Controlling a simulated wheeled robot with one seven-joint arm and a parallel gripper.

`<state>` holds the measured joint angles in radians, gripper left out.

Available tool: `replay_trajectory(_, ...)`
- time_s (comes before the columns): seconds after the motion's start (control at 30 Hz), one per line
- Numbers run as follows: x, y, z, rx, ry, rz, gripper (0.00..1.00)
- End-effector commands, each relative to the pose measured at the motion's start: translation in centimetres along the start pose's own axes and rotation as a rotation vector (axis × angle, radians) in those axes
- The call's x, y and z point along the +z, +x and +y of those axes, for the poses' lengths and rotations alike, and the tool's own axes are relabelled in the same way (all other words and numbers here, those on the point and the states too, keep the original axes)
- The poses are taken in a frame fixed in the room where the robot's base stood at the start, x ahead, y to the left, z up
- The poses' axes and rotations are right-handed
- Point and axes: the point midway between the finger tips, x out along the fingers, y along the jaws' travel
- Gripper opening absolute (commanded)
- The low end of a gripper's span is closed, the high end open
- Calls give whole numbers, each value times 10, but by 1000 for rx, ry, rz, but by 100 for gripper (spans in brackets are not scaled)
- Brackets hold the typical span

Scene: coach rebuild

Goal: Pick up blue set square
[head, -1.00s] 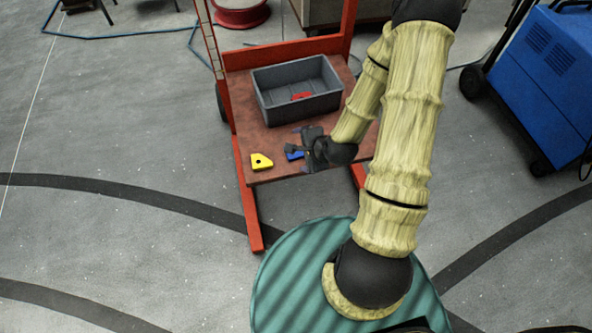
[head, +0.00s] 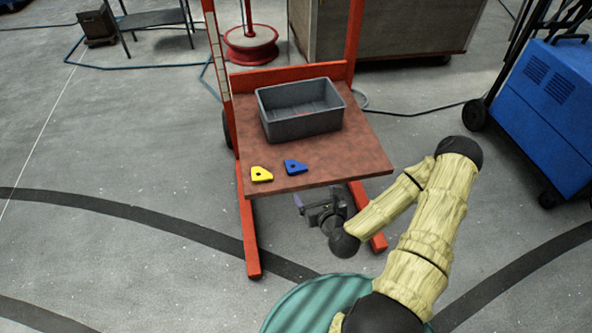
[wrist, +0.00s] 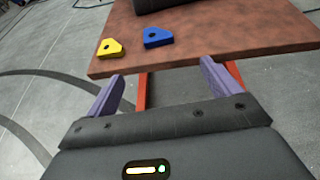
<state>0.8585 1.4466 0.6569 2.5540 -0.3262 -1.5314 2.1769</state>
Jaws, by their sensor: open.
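The blue set square (head: 295,167) lies flat near the front edge of the brown platform (head: 350,165), just right of a yellow set square (head: 261,174). Both also show in the wrist view, the blue one (wrist: 157,38) and the yellow one (wrist: 110,47). My gripper (head: 299,201) is in front of and apart from the platform's front edge. In the wrist view its two purple fingers (wrist: 160,88) are spread apart with nothing between them, pointing toward the platform.
A grey bin (head: 300,112) stands at the back of the platform, which is carried by a red lift frame (head: 250,225). A blue machine (head: 548,85) stands on the floor at right. The right side of the platform is clear.

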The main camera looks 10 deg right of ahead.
Motion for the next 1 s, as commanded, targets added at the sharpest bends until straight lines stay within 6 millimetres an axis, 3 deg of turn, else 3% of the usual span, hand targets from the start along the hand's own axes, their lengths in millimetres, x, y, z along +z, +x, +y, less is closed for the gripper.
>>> replay_trajectory(0.33,-4,18,2,6,-9,-2,89)
replay_trajectory(0.63,-4,33,-8,-13,0,-1,89)
replay_trajectory(1.0,-4,45,-2,-1,-5,-2,89)
